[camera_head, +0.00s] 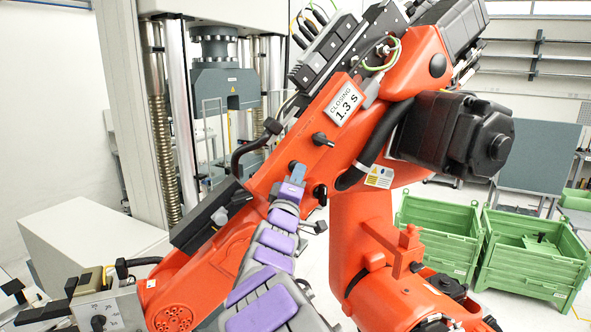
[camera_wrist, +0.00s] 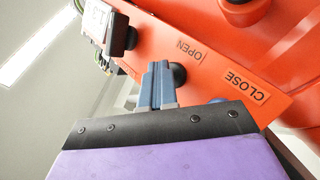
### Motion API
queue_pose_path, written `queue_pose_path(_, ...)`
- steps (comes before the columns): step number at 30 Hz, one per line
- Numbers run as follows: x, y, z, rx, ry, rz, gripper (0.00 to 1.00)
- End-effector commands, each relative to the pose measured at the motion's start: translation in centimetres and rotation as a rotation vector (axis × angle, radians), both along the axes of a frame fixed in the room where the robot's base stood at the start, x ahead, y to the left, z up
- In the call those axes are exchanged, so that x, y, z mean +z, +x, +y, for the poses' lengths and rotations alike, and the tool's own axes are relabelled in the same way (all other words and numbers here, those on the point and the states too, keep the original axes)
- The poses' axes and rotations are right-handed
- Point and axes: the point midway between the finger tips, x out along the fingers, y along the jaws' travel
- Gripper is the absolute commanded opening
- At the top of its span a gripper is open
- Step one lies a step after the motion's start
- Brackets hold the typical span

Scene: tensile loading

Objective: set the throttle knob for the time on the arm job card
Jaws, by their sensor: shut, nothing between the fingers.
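The orange industrial arm (camera_head: 398,72) carries a white job card (camera_head: 344,103) that reads "CLOSING 1.3 S". My gripper (camera_head: 298,171), at the end of my purple-padded arm, is close to the orange arm's face. In the wrist view, its blue-grey fingers (camera_wrist: 157,82) are together and hold nothing. A dark round knob (camera_wrist: 178,75) is right beside the fingertips, partly hidden by them; I cannot tell whether they touch. An "OPEN" label (camera_wrist: 190,49) and a "CLOSE" label (camera_wrist: 246,86) are on the orange face near it. The knob's pointer setting is not readable.
A black lever-like part (camera_head: 322,139) sticks out below the card. Cables (camera_head: 250,150) loop left of the orange arm. A grey testing machine (camera_head: 222,85) stands behind at left. Green crates (camera_head: 530,262) stand on the floor at right.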

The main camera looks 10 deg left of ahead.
Motion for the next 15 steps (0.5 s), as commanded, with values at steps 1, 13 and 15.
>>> queue_pose_path(1,-0.1,-0.1,0.0,0.000,-0.001,0.001,0.00)
queue_pose_path(13,0.0,-1.6,-0.9,0.001,0.000,-0.001,0.00)
queue_pose_path(15,0.0,-1.6,-0.9,0.001,0.000,-0.001,0.00)
